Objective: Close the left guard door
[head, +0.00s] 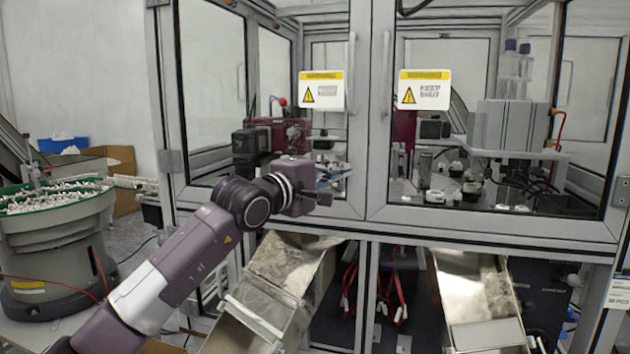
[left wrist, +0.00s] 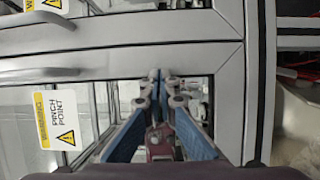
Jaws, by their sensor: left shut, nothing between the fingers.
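The left guard door (head: 359,130) is a grey-framed clear panel with a yellow-topped warning sign (head: 322,90) and a vertical handle (head: 351,72). Its free edge stands beside the right door and looks about flush with it; I cannot tell whether a small gap is left. My left gripper (head: 325,192) is in front of the door's lower right part. In the left wrist view its blue-padded fingertips (left wrist: 162,76) are together and empty, at the door's handle-side upright (left wrist: 115,66). I cannot tell whether they touch it. My right gripper is not in view.
Metal chutes (head: 285,275) (head: 478,290) slope out below the doors. A green-rimmed bowl feeder (head: 50,235) stands at the left, with a cardboard box (head: 122,175) behind it.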

